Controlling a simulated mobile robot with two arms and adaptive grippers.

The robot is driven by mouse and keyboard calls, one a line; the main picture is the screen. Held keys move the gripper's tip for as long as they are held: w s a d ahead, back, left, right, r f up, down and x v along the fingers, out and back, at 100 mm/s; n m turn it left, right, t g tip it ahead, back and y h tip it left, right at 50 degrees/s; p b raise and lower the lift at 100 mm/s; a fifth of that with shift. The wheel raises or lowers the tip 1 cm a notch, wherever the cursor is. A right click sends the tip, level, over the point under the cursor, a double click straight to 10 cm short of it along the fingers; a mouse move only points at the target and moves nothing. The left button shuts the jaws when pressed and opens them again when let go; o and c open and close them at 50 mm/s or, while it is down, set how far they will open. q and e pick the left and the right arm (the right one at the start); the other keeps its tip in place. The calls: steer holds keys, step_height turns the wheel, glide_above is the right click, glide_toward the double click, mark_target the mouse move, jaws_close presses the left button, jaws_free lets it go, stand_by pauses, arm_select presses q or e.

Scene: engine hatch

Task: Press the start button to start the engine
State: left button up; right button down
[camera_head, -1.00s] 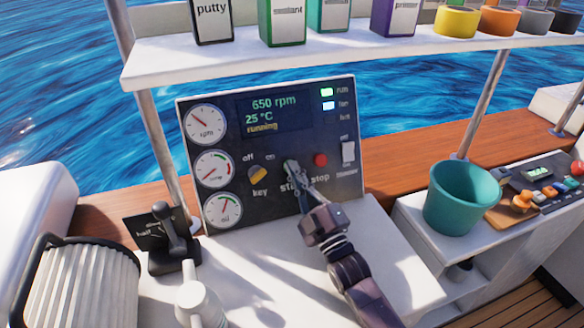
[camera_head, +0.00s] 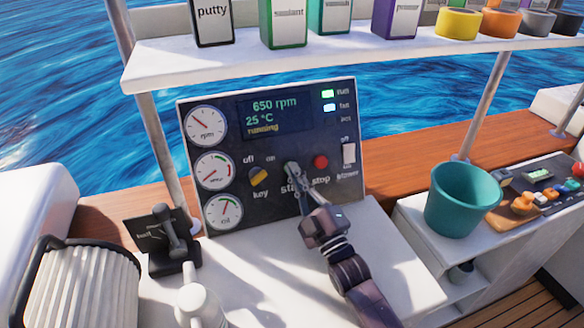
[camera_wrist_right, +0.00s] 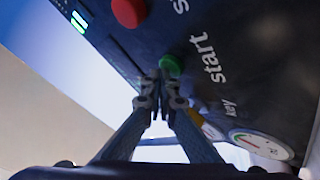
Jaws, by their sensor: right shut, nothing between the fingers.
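The dark engine panel (camera_head: 225,148) stands upright behind the white counter. Its display (camera_head: 274,114) reads 650 rpm, 25 °C and "running". The green start button (camera_wrist_right: 171,65) shows just beyond my fingertips in the right wrist view; in the head view the fingers hide it. My right gripper (camera_head: 293,170) is shut and empty, its tips at the panel by the "start" label. In the right wrist view the tips (camera_wrist_right: 158,82) are very close to the button; I cannot tell whether they touch it. My left gripper is not in view.
The red stop button (camera_head: 320,161) is just right of my gripper, and the yellow key switch (camera_head: 259,177) is to its left. A throttle lever (camera_head: 165,225) stands at lower left. A shelf (camera_head: 300,60) with containers hangs above. A teal bucket (camera_head: 460,205) is at right.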

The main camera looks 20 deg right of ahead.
steer(key=shift+s+a+f+p, duration=0.15)
steer(key=shift+s+f+p, duration=0.15)
steer(key=shift+f, duration=0.1)
steer(key=shift+s+r, duration=0.1)
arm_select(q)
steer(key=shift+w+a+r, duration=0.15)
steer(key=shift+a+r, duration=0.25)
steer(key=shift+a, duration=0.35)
arm_select(e)
steer(key=shift+s+r, duration=0.15)
arm_select(q)
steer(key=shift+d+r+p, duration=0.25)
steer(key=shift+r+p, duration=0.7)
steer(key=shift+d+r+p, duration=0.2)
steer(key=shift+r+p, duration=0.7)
steer(key=shift+p, duration=0.05)
arm_select(e)
steer(key=shift+s+d+r, duration=0.1)
steer(key=shift+s+r, duration=0.3)
steer(key=shift+s, duration=0.35)
steer(key=shift+s+d+r, duration=0.1)
steer(key=shift+s+r, duration=0.25)
steer(key=shift+s, duration=0.4)
steer(key=shift+s+r, duration=0.4)
steer(key=shift+s, duration=0.35)
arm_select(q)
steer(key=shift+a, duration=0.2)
